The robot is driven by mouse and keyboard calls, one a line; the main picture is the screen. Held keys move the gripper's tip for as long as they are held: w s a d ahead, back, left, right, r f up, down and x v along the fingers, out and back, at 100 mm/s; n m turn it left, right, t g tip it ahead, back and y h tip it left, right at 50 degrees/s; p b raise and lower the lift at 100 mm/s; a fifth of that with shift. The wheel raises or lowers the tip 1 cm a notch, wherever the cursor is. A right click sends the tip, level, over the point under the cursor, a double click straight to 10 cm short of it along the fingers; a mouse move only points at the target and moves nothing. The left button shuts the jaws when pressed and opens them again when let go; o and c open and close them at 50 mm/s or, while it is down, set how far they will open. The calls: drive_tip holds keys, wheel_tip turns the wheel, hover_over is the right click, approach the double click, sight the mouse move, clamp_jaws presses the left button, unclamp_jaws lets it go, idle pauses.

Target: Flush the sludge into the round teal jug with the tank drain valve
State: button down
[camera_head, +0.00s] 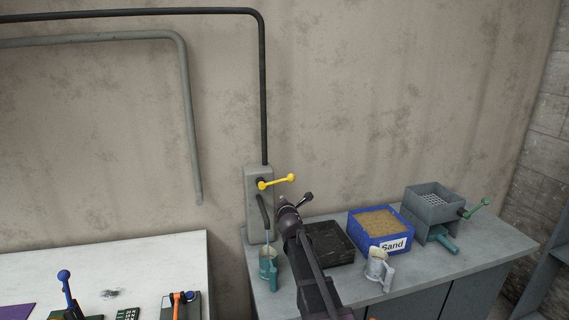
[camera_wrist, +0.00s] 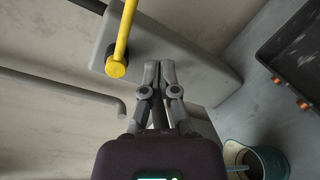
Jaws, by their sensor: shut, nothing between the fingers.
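The tank drain valve has a yellow lever (camera_head: 277,182) on a grey upright box (camera_head: 257,222) against the wall. The lever points right and slightly up; in the wrist view the yellow lever (camera_wrist: 125,35) is left of my fingers, apart from them. My gripper (camera_head: 283,203) is shut and empty, just below the lever in the head view; its closed fingers (camera_wrist: 159,72) show in the wrist view. The teal jug (camera_head: 268,270) stands on the counter below the box's dark spout (camera_head: 263,212). In the wrist view the jug (camera_wrist: 272,158) is at lower right, partly cut off. I cannot tell whether sludge flows.
A black tray (camera_head: 328,243), a blue sand box (camera_head: 381,230), a metal jug (camera_head: 378,268) and a grey sieve box with a green crank (camera_head: 433,203) stand on the grey counter. A white table (camera_head: 110,262) with levers is at left. Pipes run along the wall.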

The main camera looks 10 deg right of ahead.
sight(284, 180)
drive_tip(key=w+a+r+m+g+h+p, duration=0.1)
drive_tip(key=r+m+g+p, duration=0.3)
drive_tip(key=r+m+p, duration=0.4)
drive_tip(key=w+a+r+m+g+h+p, duration=0.1)
drive_tip(key=a+r+m+g+h+p, duration=0.3)
drive_tip(key=r+m+p, duration=0.3)
drive_tip(key=shift+a+r+m+p, duration=0.35)
drive_tip(key=shift+m+p, duration=2.35)
drive_tip(key=shift+p, duration=1.25)
drive_tip(key=shift+w+d+f, duration=0.1)
drive_tip(key=shift+w+d, duration=0.05)
drive_tip(key=shift+w, duration=0.05)
drive_tip(key=b+x, duration=0.3)
drive_tip(key=x, duration=0.2)
drive_tip(key=b+x, duration=0.4)
drive_tip(key=x, duration=0.1)
drive_tip(key=shift+s+d+f, duration=0.1)
drive_tip(key=shift+d+f, duration=0.3)
drive_tip(key=shift+f, duration=0.1)
drive_tip(key=shift+s+d+f+b, duration=0.1)
drive_tip(key=shift+d+f+b, duration=0.75)
drive_tip(key=shift+d, duration=0.1)
drive_tip(key=shift+a, duration=0.1)
